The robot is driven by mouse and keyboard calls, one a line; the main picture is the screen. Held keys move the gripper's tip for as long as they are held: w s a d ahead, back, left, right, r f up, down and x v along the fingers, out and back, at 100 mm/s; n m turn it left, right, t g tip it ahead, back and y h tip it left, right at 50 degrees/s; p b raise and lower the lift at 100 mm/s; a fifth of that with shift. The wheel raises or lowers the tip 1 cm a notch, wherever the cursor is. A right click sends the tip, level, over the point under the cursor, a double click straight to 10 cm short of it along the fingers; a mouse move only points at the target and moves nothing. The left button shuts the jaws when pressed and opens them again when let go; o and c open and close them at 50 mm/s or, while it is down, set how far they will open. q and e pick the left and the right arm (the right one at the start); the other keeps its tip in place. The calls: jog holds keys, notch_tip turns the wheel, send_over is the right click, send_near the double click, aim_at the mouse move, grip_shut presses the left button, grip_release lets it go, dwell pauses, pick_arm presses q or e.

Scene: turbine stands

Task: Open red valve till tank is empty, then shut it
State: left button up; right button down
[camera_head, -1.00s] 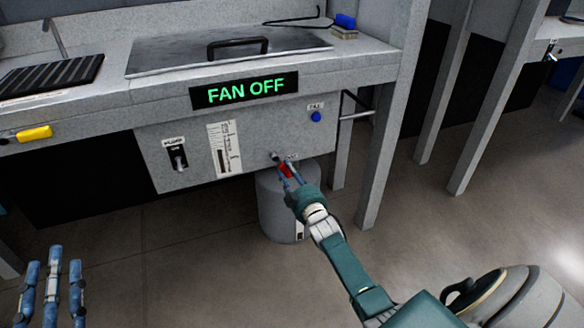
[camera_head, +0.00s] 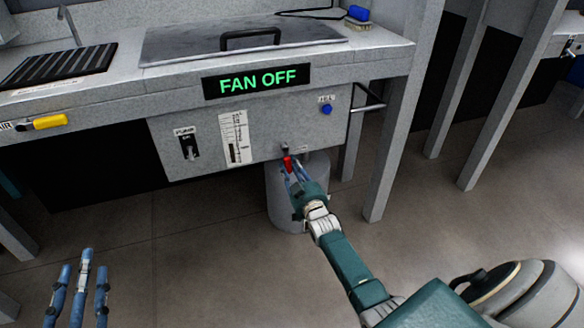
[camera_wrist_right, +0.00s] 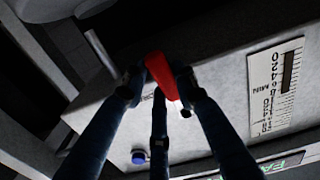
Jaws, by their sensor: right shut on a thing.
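The red valve handle (camera_head: 287,162) is low on the front panel of the tank unit, near its bottom edge. My right gripper (camera_head: 293,173) is shut on it; the fingers partly cover it. In the right wrist view the red handle (camera_wrist_right: 160,72) lies between the fingers of my right gripper (camera_wrist_right: 159,90). The level gauge (camera_head: 236,138) is a white scale with a dark bar, left of the valve; it also shows in the wrist view (camera_wrist_right: 275,88). My left gripper (camera_head: 82,285) hangs at the lower left with its fingers apart, empty.
A grey bucket (camera_head: 284,205) stands on the floor below the valve. A blue fill knob (camera_head: 326,109), a black pump switch (camera_head: 189,147) and a FAN OFF display (camera_head: 257,80) are on the unit. A yellow air handle (camera_head: 50,122) is at left. Support legs (camera_head: 389,150) stand at right.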

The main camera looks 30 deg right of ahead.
jog(key=shift+f, duration=0.1)
jog(key=c, duration=1.3)
grip_release()
jog(key=shift+c, duration=0.2)
jog(key=shift+s, duration=0.2)
jog(key=v, duration=1.1)
jog(key=shift+s+a, duration=0.2)
jog(key=shift+s, duration=0.15)
